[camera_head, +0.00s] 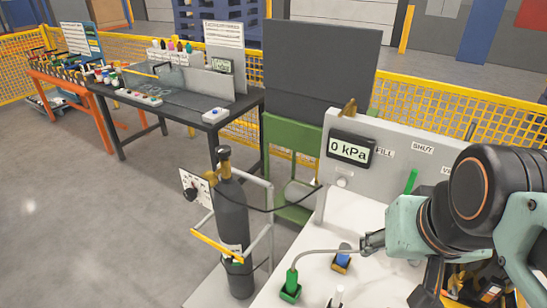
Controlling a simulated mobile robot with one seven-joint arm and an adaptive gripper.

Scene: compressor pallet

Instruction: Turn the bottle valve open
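A dark grey gas bottle (231,215) stands upright in a light frame left of the white bench. Its brass valve (223,153) sits on top, with a dark part above it; whether it is open or shut cannot be told. A small white plate with a black round knob (190,190) is beside the bottle's neck. The gauge display (350,149) on the grey panel reads 0 kPa. My arm comes in at the right, well away from the bottle.
The white bench (365,285) carries a green block (290,285) with a thin hose and a blue-and-yellow piece (342,258). A green lever (411,181) is on the panel (400,135). A yellow bar (217,246) crosses before the bottle. Floor at left is clear.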

